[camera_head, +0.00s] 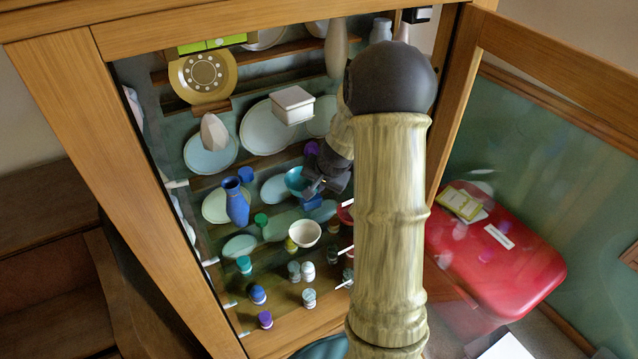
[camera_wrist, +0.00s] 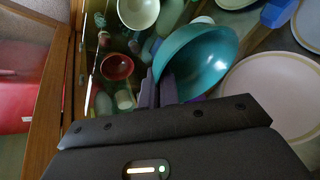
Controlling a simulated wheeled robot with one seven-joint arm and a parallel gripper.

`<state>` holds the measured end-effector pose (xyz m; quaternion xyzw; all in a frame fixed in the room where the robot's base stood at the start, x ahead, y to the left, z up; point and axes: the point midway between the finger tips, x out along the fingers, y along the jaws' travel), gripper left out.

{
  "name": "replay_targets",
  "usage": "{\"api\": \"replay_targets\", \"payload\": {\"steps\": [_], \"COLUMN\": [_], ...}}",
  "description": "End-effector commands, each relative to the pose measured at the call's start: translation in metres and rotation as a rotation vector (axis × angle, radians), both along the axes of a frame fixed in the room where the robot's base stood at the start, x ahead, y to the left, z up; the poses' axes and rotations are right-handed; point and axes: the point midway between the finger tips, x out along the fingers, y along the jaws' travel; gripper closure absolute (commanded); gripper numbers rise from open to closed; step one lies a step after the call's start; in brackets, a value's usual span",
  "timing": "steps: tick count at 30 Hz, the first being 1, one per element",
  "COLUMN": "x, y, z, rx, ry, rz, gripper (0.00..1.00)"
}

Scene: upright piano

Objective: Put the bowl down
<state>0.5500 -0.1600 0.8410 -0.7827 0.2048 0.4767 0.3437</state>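A teal bowl (camera_head: 295,182) is inside the open cabinet, at my gripper (camera_head: 312,188). In the wrist view the teal bowl (camera_wrist: 205,60) is large and tilted, with its left rim between the two dark fingers of my gripper (camera_wrist: 159,90). The fingers look closed on that rim. Whether the bowl's underside touches a shelf is hidden.
A white bowl (camera_head: 305,234) and a red bowl (camera_wrist: 117,67) stand close by. A blue vase (camera_head: 236,202), plates (camera_head: 268,128) and several small jars (camera_head: 258,294) crowd the shelves. The cabinet's wooden frame (camera_head: 150,190) and open glass door (camera_head: 560,140) flank the opening.

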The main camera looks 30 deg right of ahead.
Motion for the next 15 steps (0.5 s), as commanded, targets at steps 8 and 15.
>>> {"api": "replay_targets", "payload": {"steps": [8, 15], "x": [0.0001, -0.0001], "y": [-0.0001, -0.0003], "z": [-0.0061, -0.0089], "rx": [0.000, 0.001], "ry": [0.000, 0.000], "rz": [-0.001, -0.002], "gripper": [1.00, 0.89]}}
